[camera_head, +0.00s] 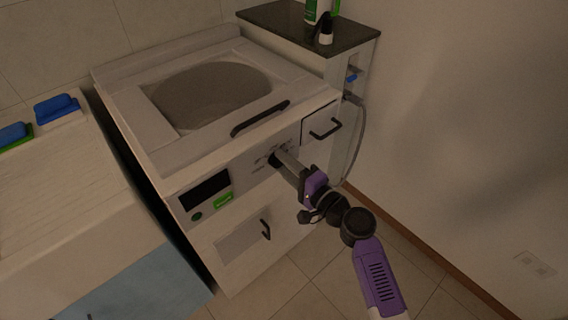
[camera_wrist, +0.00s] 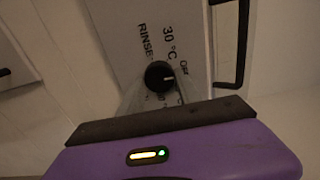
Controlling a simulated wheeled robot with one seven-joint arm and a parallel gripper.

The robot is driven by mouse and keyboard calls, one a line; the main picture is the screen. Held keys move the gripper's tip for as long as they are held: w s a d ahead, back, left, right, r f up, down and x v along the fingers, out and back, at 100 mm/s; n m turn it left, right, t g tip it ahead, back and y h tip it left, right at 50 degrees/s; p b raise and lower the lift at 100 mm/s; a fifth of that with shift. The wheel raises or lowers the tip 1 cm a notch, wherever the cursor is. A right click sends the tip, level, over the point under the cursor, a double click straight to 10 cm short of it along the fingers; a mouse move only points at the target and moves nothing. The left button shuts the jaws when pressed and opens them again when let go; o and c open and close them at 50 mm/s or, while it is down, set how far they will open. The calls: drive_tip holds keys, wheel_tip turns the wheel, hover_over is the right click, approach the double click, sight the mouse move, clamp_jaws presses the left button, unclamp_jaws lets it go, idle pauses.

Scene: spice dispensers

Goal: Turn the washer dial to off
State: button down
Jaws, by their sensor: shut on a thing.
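The washer (camera_head: 165,165) is a white machine with a dark round window in its top and a control panel on its front. Its dial is a black round knob (camera_wrist: 159,76) with a pale pointer mark, ringed by labels such as "RINSE", "30 °C" and "OFF" in the wrist view. The pointer aims to the right there, below the "OFF" label. In the head view, my gripper (camera_head: 277,161) reaches the dial on the panel and is shut on it. The fingertips hide most of the dial there.
A black handle (camera_head: 260,118) runs along the lid's front edge. A drawer handle (camera_head: 325,128) sits right of the dial. A dark display (camera_head: 204,193) and green button (camera_head: 223,201) are on the left. A dark-topped shelf (camera_head: 300,30) with bottles stands behind, beside the wall.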

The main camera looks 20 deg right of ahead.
drive_tip(key=c, duration=0.8)
unclamp_jaws()
drive_tip(key=shift+c, duration=0.2)
drive_tip(key=v, duration=0.8)
drive_tip(key=shift+b, duration=0.3)
drive_tip(key=shift+w, duration=0.1)
